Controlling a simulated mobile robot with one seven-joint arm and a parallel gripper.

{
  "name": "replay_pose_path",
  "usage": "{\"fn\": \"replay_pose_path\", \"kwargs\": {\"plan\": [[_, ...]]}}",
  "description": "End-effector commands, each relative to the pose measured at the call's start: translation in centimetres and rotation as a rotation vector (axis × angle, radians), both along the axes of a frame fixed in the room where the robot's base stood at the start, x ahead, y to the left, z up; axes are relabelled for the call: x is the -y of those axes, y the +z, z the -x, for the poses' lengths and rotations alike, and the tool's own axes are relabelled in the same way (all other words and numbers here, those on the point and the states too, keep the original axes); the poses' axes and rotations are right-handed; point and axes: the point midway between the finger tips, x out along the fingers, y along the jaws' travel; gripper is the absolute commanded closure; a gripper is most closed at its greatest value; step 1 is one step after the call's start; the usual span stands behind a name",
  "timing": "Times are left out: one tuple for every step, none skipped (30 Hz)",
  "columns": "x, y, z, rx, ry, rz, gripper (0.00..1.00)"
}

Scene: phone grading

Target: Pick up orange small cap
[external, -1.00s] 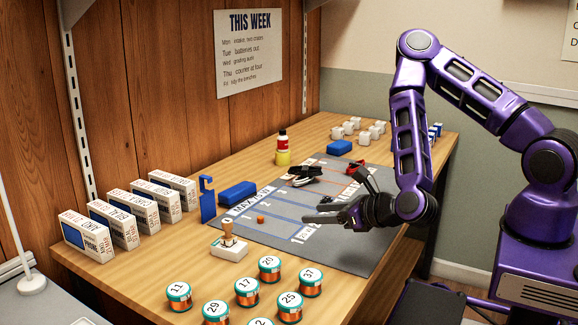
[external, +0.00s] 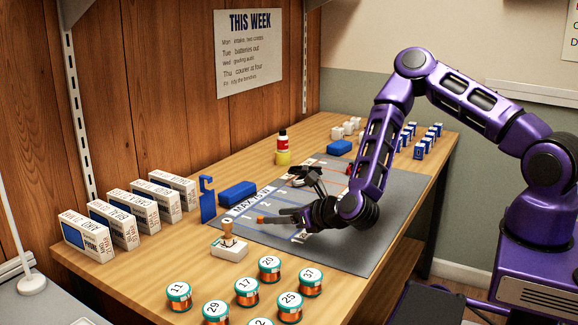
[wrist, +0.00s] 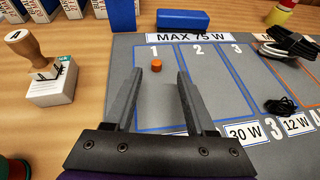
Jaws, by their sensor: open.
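The small orange cap (wrist: 156,65) sits on the grey mat (wrist: 226,104), in the blue-outlined lane marked 1. In the wrist view it is just beyond the fingertips, between their lines and a little left of centre. The cap also shows in the external view (external: 260,219), at the tip of my gripper. My gripper (wrist: 157,75) is open and empty, with its two dark fingers reaching toward the cap. In the external view my gripper (external: 270,218) is low over the mat. Whether the fingertips touch the mat cannot be told.
A wooden stamp (wrist: 32,57) on a white block stands left of the mat. A blue block (wrist: 183,19) lies beyond the lanes. Black cables (wrist: 285,45) lie on the right. Numbered reels (external: 247,291) stand at the table's front. The mat around the cap is clear.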

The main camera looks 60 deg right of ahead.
Motion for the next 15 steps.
{"fn": "replay_pose_path", "kwargs": {"plan": [[-0.1, -0.4, -0.8, 0.002, -0.002, 0.0, 0.44], [-0.1, -0.6, -1.2, 0.001, -0.001, 0.0, 0.44], [-0.2, -0.9, -1.8, 0.002, -0.002, 0.0, 0.44], [-0.2, -1.1, -2.2, 0.002, -0.002, 0.001, 0.44], [-0.1, -1.2, -2.6, 0.002, -0.002, 0.001, 0.44], [0.0, -1.4, -3.1, 0.001, -0.002, 0.001, 0.44], [0.1, -1.5, -3.4, 0.002, -0.002, 0.001, 0.44], [0.1, -1.6, -3.6, 0.002, -0.001, 0.001, 0.44], [0.1, -1.7, -3.8, 0.001, 0.0, 0.0, 0.44], [0.1, -1.7, -3.9, 0.001, 0.0, 0.001, 0.44], [0.1, -1.7, -3.9, 0.001, 0.0, 0.001, 0.44], [0.1, -1.7, -4.0, 0.001, 0.0, 0.001, 0.44], [0.1, -1.7, -4.0, 0.001, 0.0, 0.001, 0.44], [0.1, -1.7, -4.0, 0.001, 0.0, 0.001, 0.44], [0.1, -1.7, -3.9, 0.001, 0.0, 0.001, 0.44]]}}
